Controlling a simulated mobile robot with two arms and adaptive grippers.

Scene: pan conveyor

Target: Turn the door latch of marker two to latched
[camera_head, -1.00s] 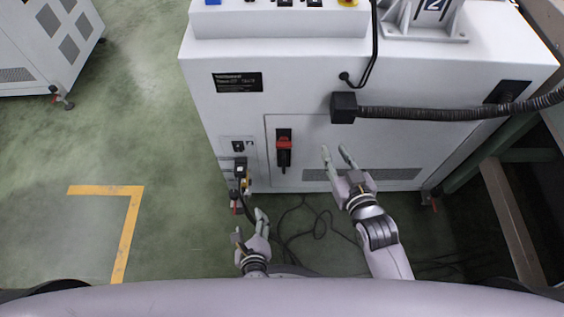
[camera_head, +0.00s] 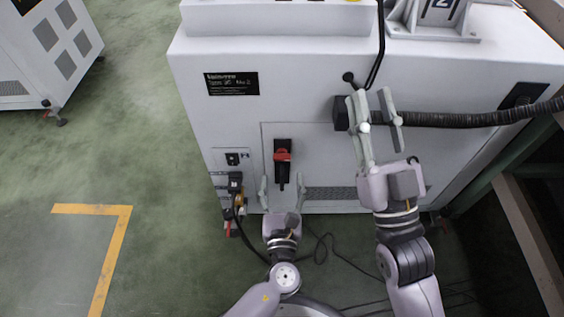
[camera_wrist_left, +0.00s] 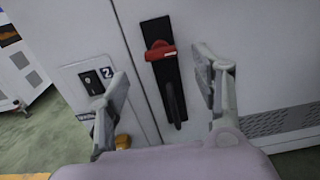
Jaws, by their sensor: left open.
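The door latch (camera_head: 282,153) is a black plate with a red piece on top and a black handle hanging down, on the white cabinet door. It also shows in the left wrist view (camera_wrist_left: 161,52), between the fingers and beyond them. A small "2" label (camera_wrist_left: 107,72) is beside a black switch, left of the latch. My left gripper (camera_head: 281,186) is open just below the latch, its fingers spread to either side of the handle, with nothing held. Whether it touches the handle I cannot tell. My right gripper (camera_head: 375,106) is open and empty, higher up in front of the hose.
A ribbed black hose (camera_head: 460,117) runs right along the white cabinet (camera_head: 300,90). A plug and cable (camera_head: 236,190) hang left of the door. Loose cables lie on the floor below. Green floor at left is clear, with a yellow line (camera_head: 120,245).

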